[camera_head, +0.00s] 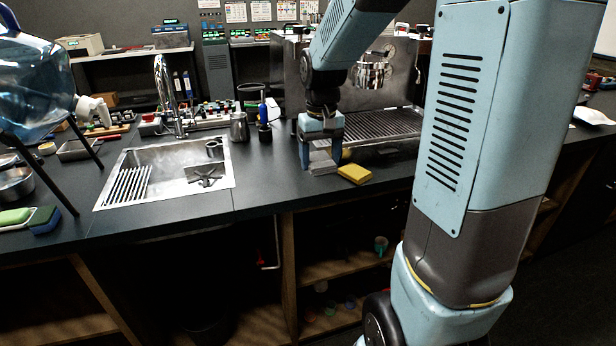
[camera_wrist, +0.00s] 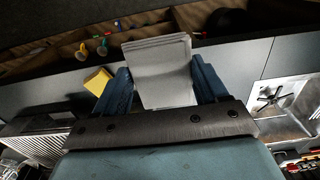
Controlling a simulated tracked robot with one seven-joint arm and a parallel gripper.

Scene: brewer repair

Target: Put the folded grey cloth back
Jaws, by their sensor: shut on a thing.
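The folded grey cloth (camera_wrist: 163,75) is a stack of flat layers between my gripper's two blue fingers in the wrist view. My gripper (camera_head: 322,163) is shut on it, low over the dark counter between the sink and the espresso machine. In the head view the cloth (camera_head: 322,168) shows small between the fingertips. I cannot tell whether it touches the counter.
A yellow sponge (camera_head: 354,173) lies on the counter just right of my gripper. The sink (camera_head: 222,180) is to the left, the espresso machine's drip tray (camera_head: 375,126) behind right.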

